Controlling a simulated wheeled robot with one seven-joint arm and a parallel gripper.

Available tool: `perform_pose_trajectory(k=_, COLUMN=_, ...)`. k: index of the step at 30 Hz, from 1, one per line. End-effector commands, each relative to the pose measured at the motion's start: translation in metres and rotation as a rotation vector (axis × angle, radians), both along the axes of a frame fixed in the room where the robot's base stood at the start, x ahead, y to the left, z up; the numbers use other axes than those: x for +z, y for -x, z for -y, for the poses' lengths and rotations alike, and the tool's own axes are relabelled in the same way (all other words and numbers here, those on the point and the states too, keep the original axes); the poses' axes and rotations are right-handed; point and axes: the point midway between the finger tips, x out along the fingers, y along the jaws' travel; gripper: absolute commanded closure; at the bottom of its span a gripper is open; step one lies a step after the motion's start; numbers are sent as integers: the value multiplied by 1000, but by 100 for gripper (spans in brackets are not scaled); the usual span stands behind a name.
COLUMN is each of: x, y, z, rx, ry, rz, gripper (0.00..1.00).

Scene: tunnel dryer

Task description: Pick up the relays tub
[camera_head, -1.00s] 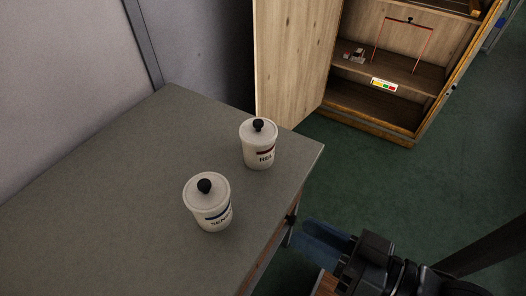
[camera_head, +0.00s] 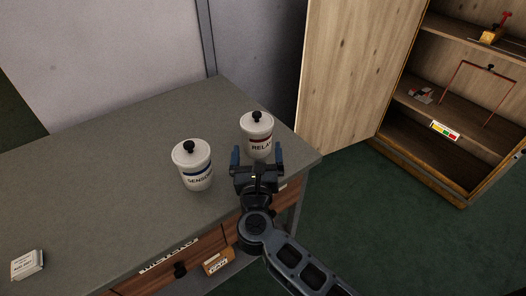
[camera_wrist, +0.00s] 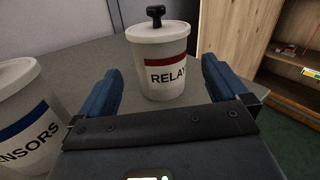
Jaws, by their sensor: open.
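The relays tub (camera_head: 257,131) is a white lidded tub with a black knob, a dark red band and the letters "RELA" in view. It stands upright near the right end of the grey table. It also shows in the wrist view (camera_wrist: 160,64), just ahead of and between my fingers. My gripper (camera_head: 257,156) is open, with its blue fingers pointing at the tub from the front edge side. In the head view its fingers overlap the tub's lower part. I cannot tell whether they touch it; nothing is gripped.
A sensors tub (camera_head: 193,167) with a blue band stands to the left, close to my left finger in the wrist view. A small white box (camera_head: 27,264) lies on the table (camera_head: 95,178) at front left. An open wooden cabinet (camera_head: 345,80) stands at right.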

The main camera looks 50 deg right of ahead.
Motion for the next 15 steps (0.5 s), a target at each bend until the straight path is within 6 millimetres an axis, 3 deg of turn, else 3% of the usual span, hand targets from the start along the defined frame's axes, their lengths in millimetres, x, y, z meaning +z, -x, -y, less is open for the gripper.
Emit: perform_pose_trajectory(k=15, x=0, y=-35, z=39, rx=-22, ry=-72, rz=56, gripper=0)
